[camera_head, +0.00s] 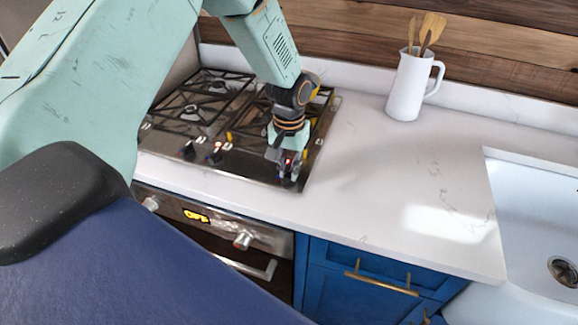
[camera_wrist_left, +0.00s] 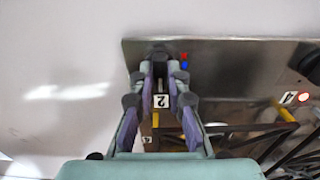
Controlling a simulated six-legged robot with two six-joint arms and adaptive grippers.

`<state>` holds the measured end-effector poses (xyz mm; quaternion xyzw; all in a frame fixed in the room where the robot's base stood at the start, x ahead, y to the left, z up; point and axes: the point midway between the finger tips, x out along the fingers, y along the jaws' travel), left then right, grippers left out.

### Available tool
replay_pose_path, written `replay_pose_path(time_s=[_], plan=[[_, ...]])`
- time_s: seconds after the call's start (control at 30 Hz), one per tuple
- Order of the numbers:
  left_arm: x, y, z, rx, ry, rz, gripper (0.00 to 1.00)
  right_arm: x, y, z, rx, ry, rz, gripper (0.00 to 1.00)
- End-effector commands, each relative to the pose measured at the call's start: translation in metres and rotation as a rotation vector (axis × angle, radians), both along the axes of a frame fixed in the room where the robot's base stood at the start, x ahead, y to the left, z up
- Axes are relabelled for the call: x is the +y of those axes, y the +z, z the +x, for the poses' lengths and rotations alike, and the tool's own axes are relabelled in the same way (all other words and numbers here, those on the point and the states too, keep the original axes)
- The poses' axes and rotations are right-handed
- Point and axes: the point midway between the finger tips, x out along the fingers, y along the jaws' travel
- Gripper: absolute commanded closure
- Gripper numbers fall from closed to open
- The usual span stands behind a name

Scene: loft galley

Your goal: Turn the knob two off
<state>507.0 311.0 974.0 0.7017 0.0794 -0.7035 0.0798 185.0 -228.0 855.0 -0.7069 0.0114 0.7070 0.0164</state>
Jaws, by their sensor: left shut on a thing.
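The steel gas cooktop (camera_head: 250,168) is set in the white counter, with a row of knobs along its front edge. My left gripper (camera_head: 286,158) points down at the front right corner of the cooktop. In the left wrist view, a white label "2" (camera_wrist_left: 162,101) shows between my left gripper's (camera_wrist_left: 161,73) purple-padded fingers. They are shut on dark knob two (camera_wrist_left: 160,52) at the cooktop edge. The fingers hide most of this knob, so its angle cannot be told. A red mark and a blue mark (camera_wrist_left: 185,61) sit beside it. My right gripper is out of view.
Another knob (camera_head: 214,152) is further left, and label "4" (camera_wrist_left: 289,97) shows in the wrist view. Black grates (camera_head: 205,105) cover the burners. A white pitcher (camera_head: 405,90) with wooden utensils stands behind right. The counter (camera_head: 390,180) between cooktop and sink (camera_head: 540,215) is clear.

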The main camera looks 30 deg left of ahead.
Motion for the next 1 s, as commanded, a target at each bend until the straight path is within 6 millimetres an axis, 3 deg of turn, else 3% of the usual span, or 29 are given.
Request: replay_pose_path(time_s=[0.37, 0.4, 0.63, 1.0], plan=[[0.0006, 0.0024, 0.0037, -0.011, -0.008, 0.002, 1.00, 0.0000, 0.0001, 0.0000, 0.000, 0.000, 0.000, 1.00], [0.0006, 0.0024, 0.0037, -0.011, -0.008, 0.002, 0.82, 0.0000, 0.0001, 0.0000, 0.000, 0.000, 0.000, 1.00], [0.0004, 0.0012, 0.0020, -0.006, -0.006, 0.001, 0.62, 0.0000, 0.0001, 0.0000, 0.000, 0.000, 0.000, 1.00], [0.0002, 0.0062, 0.0017, -0.005, -0.005, 0.001, 0.62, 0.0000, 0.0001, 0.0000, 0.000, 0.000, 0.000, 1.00]])
